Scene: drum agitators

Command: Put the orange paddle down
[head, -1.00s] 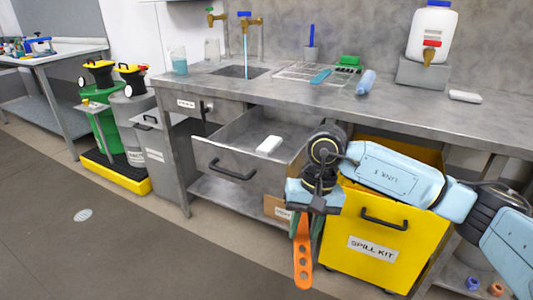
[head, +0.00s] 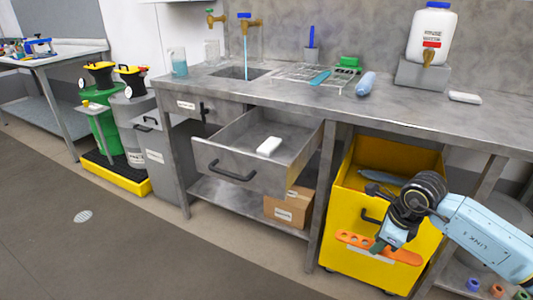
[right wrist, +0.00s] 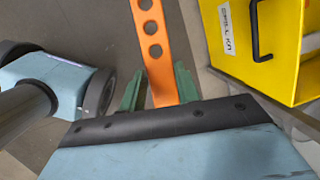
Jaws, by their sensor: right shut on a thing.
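The orange paddle (head: 406,256) is a flat strip with round holes. My right gripper (head: 377,247) is shut on it and holds it in the air in front of the yellow spill kit bin (head: 345,215). The paddle lies close to level across the picture, sticking out on both sides of the gripper and covering part of the bin's label. In the right wrist view the paddle (right wrist: 155,45) runs up from between the green fingers (right wrist: 158,88), with floor behind it. My left gripper is not in view.
The yellow bin is open at the top, with a grey-blue thing inside. An open steel drawer (head: 225,167) holds a white block (head: 269,145). A cardboard box (head: 285,208) sits on the lower shelf. The steel counter (head: 420,112) has bare stretches.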

